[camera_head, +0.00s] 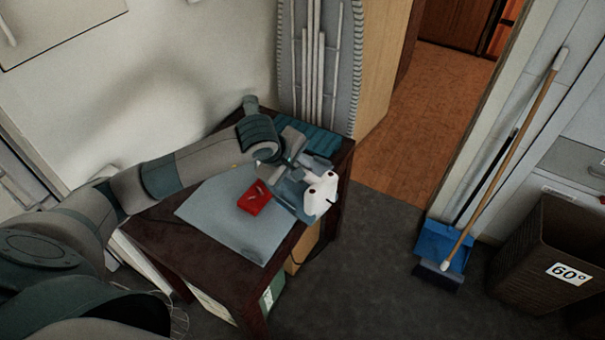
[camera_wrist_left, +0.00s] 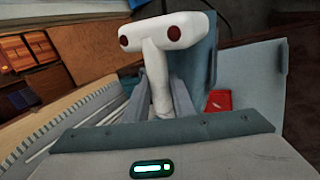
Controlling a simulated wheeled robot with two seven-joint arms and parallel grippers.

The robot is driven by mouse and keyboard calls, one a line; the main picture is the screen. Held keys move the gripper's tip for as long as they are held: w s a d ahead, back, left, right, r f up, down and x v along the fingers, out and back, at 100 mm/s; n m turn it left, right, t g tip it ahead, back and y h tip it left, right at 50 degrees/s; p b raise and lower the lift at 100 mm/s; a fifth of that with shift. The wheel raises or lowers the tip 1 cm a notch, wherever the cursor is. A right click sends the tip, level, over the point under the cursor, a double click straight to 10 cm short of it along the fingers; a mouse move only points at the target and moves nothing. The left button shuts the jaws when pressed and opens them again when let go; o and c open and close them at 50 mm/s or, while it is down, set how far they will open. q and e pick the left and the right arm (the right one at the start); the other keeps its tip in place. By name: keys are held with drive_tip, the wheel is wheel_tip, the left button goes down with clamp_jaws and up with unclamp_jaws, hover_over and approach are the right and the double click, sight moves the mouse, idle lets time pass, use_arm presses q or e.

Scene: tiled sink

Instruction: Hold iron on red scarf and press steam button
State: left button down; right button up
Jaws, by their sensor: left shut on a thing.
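The red scarf (camera_head: 254,199) is a small folded red patch on a pale grey-blue mat (camera_head: 215,218) on the dark table. The iron shows as a white handle (camera_head: 322,192) near the table's right edge, to the right of the scarf and apart from it in the picture. My left gripper (camera_head: 306,179) is shut on the iron. In the left wrist view the iron's white T-shaped handle (camera_wrist_left: 160,55), with dark red round ends, stands between my fingers. The scarf (camera_wrist_left: 218,101) shows to the right of it, partly hidden. The steam button cannot be told for certain. My right gripper is out of view.
The dark wooden table (camera_head: 160,240) stands against the wall. An ironing board (camera_head: 318,60) leans behind it. A broom and blue dustpan (camera_head: 445,243) and a woven basket (camera_head: 550,250) stand at the right. The floor between is clear.

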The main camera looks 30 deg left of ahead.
use_arm(q)
drive_tip(key=w+a+n+y+p, duration=0.1)
drive_tip(key=w+a+n, duration=0.1)
drive_tip(key=n, duration=0.1)
drive_tip(key=w+a+f+n+y+p, duration=0.1)
drive_tip(key=w+a+n+y, duration=0.1)
drive_tip(key=n, duration=0.1)
drive_tip(key=w+a+n+y+p, duration=0.1)
drive_tip(key=w+a+n+y, duration=0.1)
drive_tip(key=n, duration=0.1)
drive_tip(key=shift+a+f+n+g, duration=0.2)
drive_tip(key=shift+n+g, duration=0.1)
drive_tip(key=shift+n, duration=0.1)
drive_tip(key=w+a+r+n+g+y+p, duration=0.1)
drive_tip(key=w+a+n+g+y+p, duration=0.1)
drive_tip(key=a+n, duration=0.7)
drive_tip(key=shift+w+a+n+g+y+p, duration=0.4)
drive_tip(key=shift+w+g+p, duration=0.3)
drive_tip(key=shift+w+g, duration=0.6)
drive_tip(key=shift+s+d, duration=0.1)
drive_tip(key=shift+s, duration=0.05)
wheel_tip(320, 180, down, 8)
drive_tip(key=b, duration=0.6)
drive_tip(key=shift+f, duration=0.3)
idle(0.7)
